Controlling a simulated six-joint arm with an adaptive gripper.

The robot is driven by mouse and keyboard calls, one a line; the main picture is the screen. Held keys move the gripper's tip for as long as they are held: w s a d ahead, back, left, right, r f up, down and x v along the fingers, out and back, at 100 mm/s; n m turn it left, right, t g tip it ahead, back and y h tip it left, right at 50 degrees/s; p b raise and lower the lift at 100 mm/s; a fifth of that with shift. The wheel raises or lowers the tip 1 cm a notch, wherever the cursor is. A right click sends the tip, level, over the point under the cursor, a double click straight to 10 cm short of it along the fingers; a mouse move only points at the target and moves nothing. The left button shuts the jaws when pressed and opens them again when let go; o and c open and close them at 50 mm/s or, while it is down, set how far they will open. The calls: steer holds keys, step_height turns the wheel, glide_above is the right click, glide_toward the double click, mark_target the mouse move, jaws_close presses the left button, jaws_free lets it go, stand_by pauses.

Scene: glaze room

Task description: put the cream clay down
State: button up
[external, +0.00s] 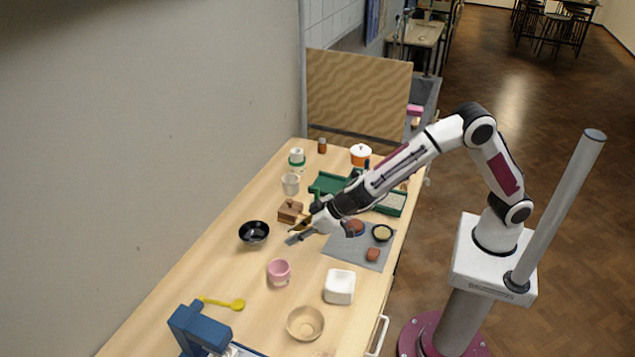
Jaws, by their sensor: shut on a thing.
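My gripper (304,231) is low over the middle of the table, left of the grey mat (368,254). It is shut on a small cream-tan thing (322,221), which seems to be the cream clay. The fingers hide most of it, and I cannot tell whether it touches the table.
A brown box (290,211) and a black bowl (254,232) stand close left of my gripper. A pink cup (279,272), white square dish (339,286) and tan bowl (305,323) stand nearer. Green trays (331,182) lie behind. Bare wood shows between the pink cup and white dish.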

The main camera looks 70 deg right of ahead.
steer(key=shift+w+a+r+n+y, duration=0.3)
steer(key=shift+a+r+n, duration=0.1)
steer(key=shift+r, duration=0.25)
steer(key=shift+a+n+g+y, duration=0.1)
steer(key=shift+n+g+y, duration=0.2)
steer(key=shift+n+y, duration=0.15)
steer(key=shift+f, duration=0.25)
glide_above(294, 262)
steer(key=shift+f, duration=2.85)
steer(key=shift+f, duration=0.45)
steer(key=shift+f, duration=1.45)
steer(key=shift+f, duration=0.2)
